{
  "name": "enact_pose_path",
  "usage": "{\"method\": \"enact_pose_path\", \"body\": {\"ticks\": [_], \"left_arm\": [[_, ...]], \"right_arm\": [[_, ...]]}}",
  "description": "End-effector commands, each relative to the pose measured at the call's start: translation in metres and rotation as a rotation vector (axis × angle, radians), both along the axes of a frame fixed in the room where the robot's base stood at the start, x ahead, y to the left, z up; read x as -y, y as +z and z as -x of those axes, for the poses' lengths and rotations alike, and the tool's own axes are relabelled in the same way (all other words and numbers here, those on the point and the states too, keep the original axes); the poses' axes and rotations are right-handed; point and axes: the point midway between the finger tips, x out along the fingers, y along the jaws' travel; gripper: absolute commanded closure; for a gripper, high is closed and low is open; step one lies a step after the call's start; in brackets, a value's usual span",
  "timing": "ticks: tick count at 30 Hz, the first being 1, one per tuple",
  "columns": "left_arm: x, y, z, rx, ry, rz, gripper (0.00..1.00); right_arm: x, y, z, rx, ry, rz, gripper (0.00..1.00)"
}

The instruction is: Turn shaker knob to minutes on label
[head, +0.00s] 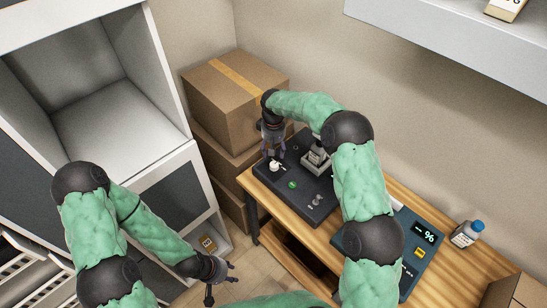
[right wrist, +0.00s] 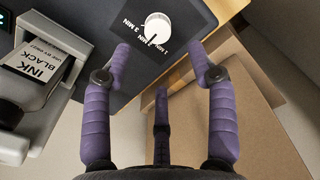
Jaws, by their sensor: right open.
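The white shaker knob (right wrist: 155,29) is on a dark panel, with 1 MIN, 2 MIN and 3 MIN printed around it in the right wrist view. Which mark it points to is too small to tell. In the head view the knob (head: 273,166) is at the left end of the dark machine (head: 297,190). My right gripper (head: 271,150) is above it, open and empty, its purple fingers apart with the knob beyond them. A label (right wrist: 32,62) reading INK BLACK sits in the clamp at left; no minutes are readable on it. My left gripper (head: 222,280) is open and empty, low above the floor.
The machine stands on a wooden table (head: 405,205). A blue device with a % display (head: 425,233) and a blue-capped bottle (head: 467,233) are farther right. Cardboard boxes (head: 235,88) are stacked beyond the table's left end. A white shelf unit (head: 120,115) stands at left.

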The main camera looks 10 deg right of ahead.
Motion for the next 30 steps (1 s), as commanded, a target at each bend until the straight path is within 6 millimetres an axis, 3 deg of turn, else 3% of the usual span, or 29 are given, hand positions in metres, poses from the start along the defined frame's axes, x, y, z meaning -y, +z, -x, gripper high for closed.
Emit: {"method": "enact_pose_path", "body": {"ticks": [3,9,30], "left_arm": [[0.0,0.0,0.0,0.0,0.0,0.0,0.6],[0.0,0.0,0.0,0.0,0.0,0.0,0.6],[0.0,0.0,0.0,0.0,0.0,0.0,0.6]], "right_arm": [[-0.001,0.02,-0.001,0.003,0.0,-0.001,0.42],[-0.001,0.036,-0.001,0.003,-0.001,-0.002,0.42],[-0.001,0.038,-0.001,0.002,0.0,-0.001,0.42]]}}
